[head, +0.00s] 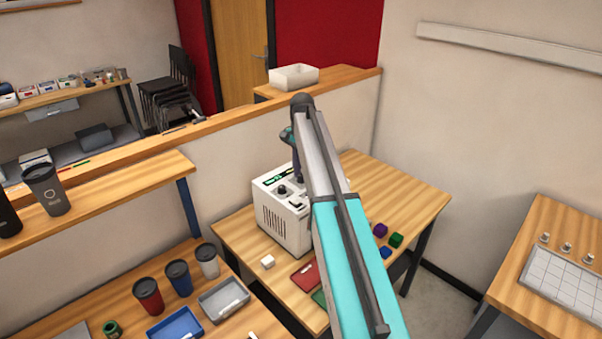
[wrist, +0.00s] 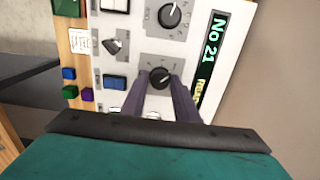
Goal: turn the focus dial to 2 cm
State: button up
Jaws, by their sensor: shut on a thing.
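The laser marker (head: 280,222) is a white box on the wooden table, with knobs and green-lit displays on its panel. In the wrist view its panel (wrist: 193,58) shows a black dial (wrist: 160,77) on a grey plate. My gripper (wrist: 163,84) is shut on this dial, one dark finger on each side. The dial's scale is too small to read, so I cannot tell which value it points to. A second black dial (wrist: 170,15) sits above it, clear of the fingers. In the head view my arm hides the gripper tips and part of the machine.
A blue button (wrist: 115,82) and a key-like switch (wrist: 114,45) are beside the gripped dial. Coloured cubes (head: 380,230), a red tray (head: 306,276) and a white cube (head: 267,262) lie on the table. A low partition (head: 230,111) stands behind.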

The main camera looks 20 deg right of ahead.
jog(key=shift+s+f, duration=0.1)
jog(key=o, duration=1.1)
jog(key=shift+c, duration=0.2)
jog(key=shift+r+b, duration=0.35)
jog(key=shift+r, duration=0.45)
notch_tip(320, 180, up, 12)
jog(key=b, duration=0.3)
jog(key=shift+r, duration=0.15)
